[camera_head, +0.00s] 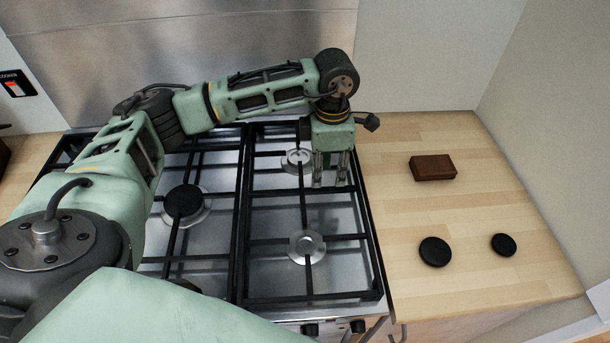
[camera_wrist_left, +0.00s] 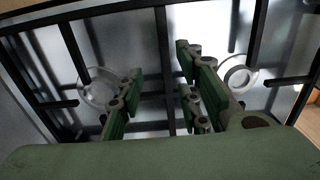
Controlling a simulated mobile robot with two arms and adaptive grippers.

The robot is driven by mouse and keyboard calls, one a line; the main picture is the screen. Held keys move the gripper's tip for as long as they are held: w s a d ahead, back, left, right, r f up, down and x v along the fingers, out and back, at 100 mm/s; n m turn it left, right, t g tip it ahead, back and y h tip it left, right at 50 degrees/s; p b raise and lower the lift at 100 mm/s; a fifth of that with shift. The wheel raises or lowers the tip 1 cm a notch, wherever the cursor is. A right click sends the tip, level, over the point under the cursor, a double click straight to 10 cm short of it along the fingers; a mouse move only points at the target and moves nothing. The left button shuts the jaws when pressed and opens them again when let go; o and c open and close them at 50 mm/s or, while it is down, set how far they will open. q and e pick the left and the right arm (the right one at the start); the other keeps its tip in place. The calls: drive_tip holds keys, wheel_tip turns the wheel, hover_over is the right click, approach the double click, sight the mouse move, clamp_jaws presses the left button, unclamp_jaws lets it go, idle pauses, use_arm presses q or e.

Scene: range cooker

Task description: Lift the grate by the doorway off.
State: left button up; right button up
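The right-hand black grate (camera_head: 308,240) sits on the cooktop over two pale burners without caps; it also fills the left wrist view (camera_wrist_left: 168,62). My left gripper (camera_head: 331,183) points down at the right rear part of this grate. Its fingers are apart with nothing held. In the left wrist view the left gripper (camera_wrist_left: 160,100) has a grate bar showing between its fingers; whether the fingertips are below the bar's top I cannot tell. A second grate (camera_head: 238,215) lies to the left, partly hidden by my left arm. No doorway is clearly visible. My right gripper is out of view.
The wooden worktop (camera_head: 480,265) right of the cooker holds a brown block (camera_head: 432,168) and two black discs, one larger (camera_head: 434,251) and one smaller (camera_head: 503,244). Much of it is clear. A steel back panel (camera_head: 200,40) stands behind the cooker, and a wall closes the right side.

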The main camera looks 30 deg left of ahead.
sight(325, 188)
use_arm(q)
drive_tip(key=shift+s+d+f+p, duration=0.15)
drive_tip(key=shift+s+f+p, duration=0.3)
drive_tip(key=shift+f, duration=0.35)
wheel_tip(325, 188, down, 2)
drive_tip(key=shift+s+f+p, duration=0.1)
drive_tip(key=shift+s+p, duration=0.05)
drive_tip(key=shift+p, duration=0.7)
wheel_tip(325, 188, down, 3)
drive_tip(key=shift+r+p, duration=0.2)
drive_tip(key=shift+p, duration=0.15)
drive_tip(key=shift+f, duration=0.35)
drive_tip(key=c, duration=0.8)
clamp_jaws()
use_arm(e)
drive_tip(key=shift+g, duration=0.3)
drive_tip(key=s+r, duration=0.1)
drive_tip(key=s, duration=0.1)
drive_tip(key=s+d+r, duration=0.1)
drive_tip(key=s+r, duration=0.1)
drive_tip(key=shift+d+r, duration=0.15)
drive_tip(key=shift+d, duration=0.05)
use_arm(q)
drive_tip(key=shift+w, duration=0.2)
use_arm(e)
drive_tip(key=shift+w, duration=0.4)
